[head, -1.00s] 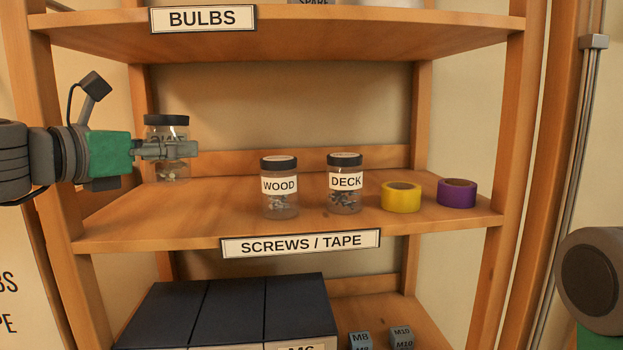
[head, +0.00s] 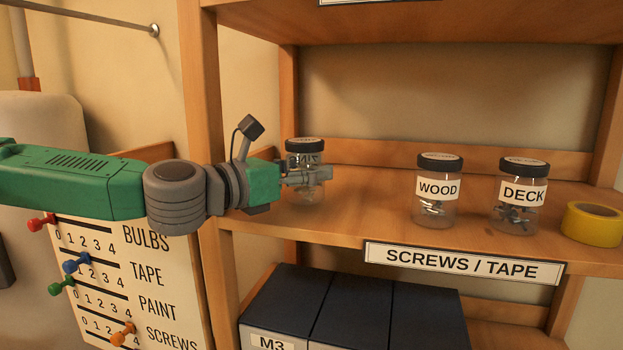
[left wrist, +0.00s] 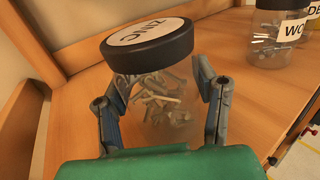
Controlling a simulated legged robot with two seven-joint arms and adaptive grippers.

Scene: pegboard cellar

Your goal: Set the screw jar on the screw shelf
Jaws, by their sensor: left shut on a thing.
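The screw jar (head: 305,148) is clear with a black lid and a label partly hidden by the fingers. In the left wrist view its lid (left wrist: 148,45) reads ZINC and screws show inside. My left gripper (head: 307,174) is shut around the jar, one finger on each side (left wrist: 163,98). The jar is upright at the left end of the screw shelf (head: 365,205), labelled SCREWS / TAPE. Its base is low at the shelf board; I cannot tell whether it touches. My right gripper is not in view.
The WOOD jar (head: 438,205) and DECK jar (head: 520,212) stand to the right, then a yellow tape roll (head: 592,224). Bare shelf lies between the held jar and the WOOD jar. A wooden post (head: 202,100) stands left of the jar. Dark bins (head: 350,305) sit below.

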